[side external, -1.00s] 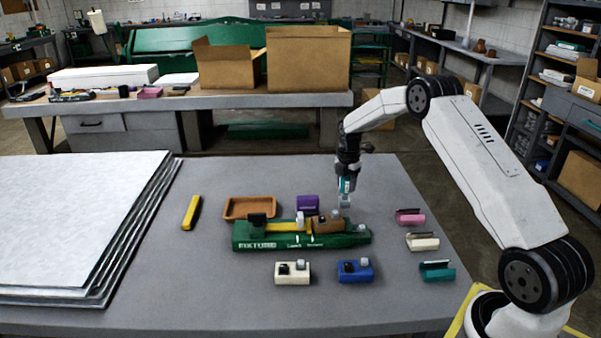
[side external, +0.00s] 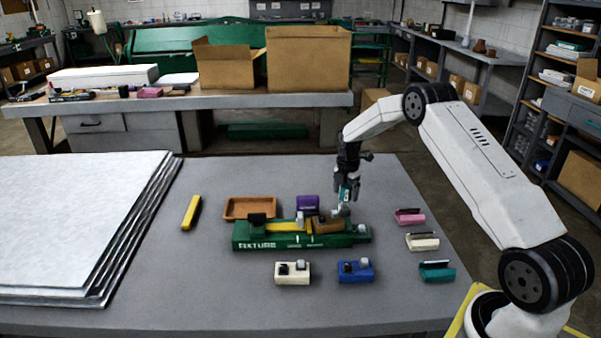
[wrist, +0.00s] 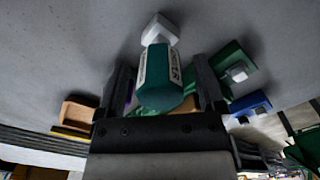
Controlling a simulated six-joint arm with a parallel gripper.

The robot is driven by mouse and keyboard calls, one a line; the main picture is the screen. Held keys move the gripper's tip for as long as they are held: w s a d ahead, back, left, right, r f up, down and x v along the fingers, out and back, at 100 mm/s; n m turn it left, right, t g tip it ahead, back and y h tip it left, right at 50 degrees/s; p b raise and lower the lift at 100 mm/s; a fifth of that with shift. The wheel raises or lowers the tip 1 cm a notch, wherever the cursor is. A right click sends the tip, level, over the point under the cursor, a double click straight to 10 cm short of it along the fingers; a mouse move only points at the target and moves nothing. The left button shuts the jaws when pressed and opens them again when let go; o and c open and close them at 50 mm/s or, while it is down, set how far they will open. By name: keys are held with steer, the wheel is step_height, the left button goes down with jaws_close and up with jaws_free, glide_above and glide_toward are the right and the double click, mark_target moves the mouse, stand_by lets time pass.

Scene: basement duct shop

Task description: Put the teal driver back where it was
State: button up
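My gripper (side external: 349,186) is shut on the teal driver (side external: 349,194), above the right end of the green fixture (side external: 290,242). The driver's pale, blocky head points down, close behind the fixture; I cannot tell whether it touches anything. In the wrist view the teal driver (wrist: 160,85) lies between the two fingers of my gripper (wrist: 163,85), its pale head (wrist: 160,30) away from me. A teal holder (side external: 437,272) with an open top stands at the front right of the table and looks empty.
Near the teal holder stand a cream holder (side external: 422,242) and a pink holder (side external: 409,218). A blue block (side external: 355,272) and a white block (side external: 292,274) stand before the fixture, a purple block (side external: 307,203) and brown tray (side external: 237,212) behind. Metal sheets (side external: 70,220) fill the left.

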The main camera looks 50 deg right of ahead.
step_height(320, 180, up, 12)
steer(key=shift+r, duration=0.15)
stand_by(0.7)
stand_by(0.5)
steer(key=s+a+m+t, duration=0.1)
steer(key=s+a+m, duration=0.25)
steer(key=a, duration=0.45)
steer(key=s+a+m, duration=0.3)
steer(key=a+m, duration=0.2)
steer(key=a, duration=0.3)
steer(key=s+a+f+m+t, duration=0.1)
steer(key=s+a+m, duration=0.8)
steer(key=s, duration=0.7)
steer(key=a, duration=0.2)
steer(key=shift+a+f+t, duration=0.3)
steer(key=shift+a, duration=0.05)
steer(key=shift+w+m, duration=0.1)
steer(key=shift+m, duration=0.15)
